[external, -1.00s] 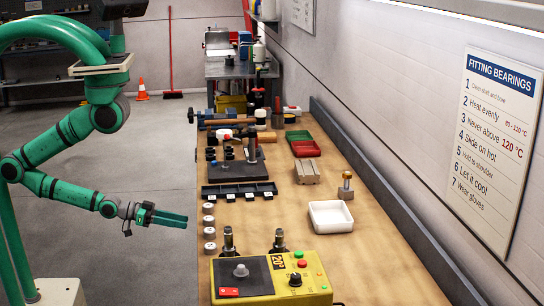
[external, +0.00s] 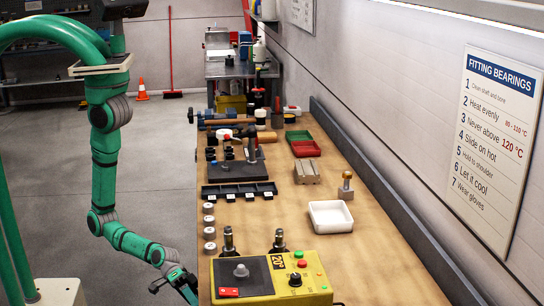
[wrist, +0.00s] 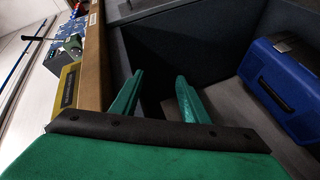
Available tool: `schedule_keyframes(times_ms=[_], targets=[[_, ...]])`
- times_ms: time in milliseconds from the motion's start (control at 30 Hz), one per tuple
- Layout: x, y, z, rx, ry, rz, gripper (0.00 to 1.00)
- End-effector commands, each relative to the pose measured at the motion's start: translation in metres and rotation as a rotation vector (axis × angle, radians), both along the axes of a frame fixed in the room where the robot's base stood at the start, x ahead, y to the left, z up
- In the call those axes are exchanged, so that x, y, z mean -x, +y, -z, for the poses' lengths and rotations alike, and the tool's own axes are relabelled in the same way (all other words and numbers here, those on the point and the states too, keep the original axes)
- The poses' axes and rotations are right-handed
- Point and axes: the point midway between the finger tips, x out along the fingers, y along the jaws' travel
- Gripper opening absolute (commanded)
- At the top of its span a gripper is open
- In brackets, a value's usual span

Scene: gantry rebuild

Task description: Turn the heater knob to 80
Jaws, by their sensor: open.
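The yellow heater (external: 310,272) stands at the near end of the wooden bench in the external view. A black knob (external: 295,279) sits on its top at the right, below a red and a green button. I cannot read the knob's setting. My gripper (external: 188,286) hangs left of the bench's edge, low and apart from the heater. In the wrist view my gripper (wrist: 158,90) shows two green fingers spread apart with nothing between them. The heater's yellow side (wrist: 68,86) shows at the upper left there.
A white tray (external: 331,216), a black parts rack (external: 238,191) and several grey rings lie on the bench (external: 370,265). Two dark upright fittings stand behind the heater. A blue case (wrist: 288,85) shows at the right in the wrist view. Open floor lies left of the bench.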

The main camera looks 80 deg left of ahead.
Motion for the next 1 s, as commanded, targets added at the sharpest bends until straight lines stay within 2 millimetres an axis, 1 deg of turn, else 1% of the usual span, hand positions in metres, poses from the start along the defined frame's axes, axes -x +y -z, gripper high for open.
schedule_keyframes(times_ms=[33, 100, 167, 200, 267, 300, 367, 400, 467, 500, 567, 600, 667, 700, 767, 800, 900, 1000], targets=[[0.006, -0.026, -0.008, 0.016, 0.013, 0.055, 0.41], [0.018, -0.059, -0.016, 0.031, 0.042, 0.127, 0.41], [0.031, -0.085, -0.025, 0.039, 0.063, 0.189, 0.41], [0.039, -0.102, -0.03, 0.042, 0.076, 0.23, 0.41], [0.053, -0.126, -0.04, 0.045, 0.091, 0.291, 0.41], [0.063, -0.142, -0.048, 0.046, 0.099, 0.331, 0.41], [0.078, -0.164, -0.059, 0.043, 0.108, 0.392, 0.41], [0.089, -0.178, -0.068, 0.04, 0.113, 0.432, 0.41], [0.106, -0.199, -0.08, 0.032, 0.116, 0.49, 0.41], [0.118, -0.211, -0.089, 0.027, 0.118, 0.529, 0.41], [0.136, -0.229, -0.102, 0.013, 0.116, 0.585, 0.41], [0.148, -0.24, -0.111, 0.004, 0.116, 0.622, 0.41], [0.167, -0.256, -0.124, -0.012, 0.111, 0.675, 0.41], [0.18, -0.265, -0.132, -0.025, 0.109, 0.711, 0.41], [0.199, -0.278, -0.145, -0.046, 0.101, 0.761, 0.41], [0.212, -0.287, -0.153, -0.06, 0.097, 0.793, 0.41], [0.241, -0.304, -0.173, -0.107, 0.079, 0.865, 0.41], [0.259, -0.317, -0.191, -0.165, 0.055, 0.918, 0.41]])
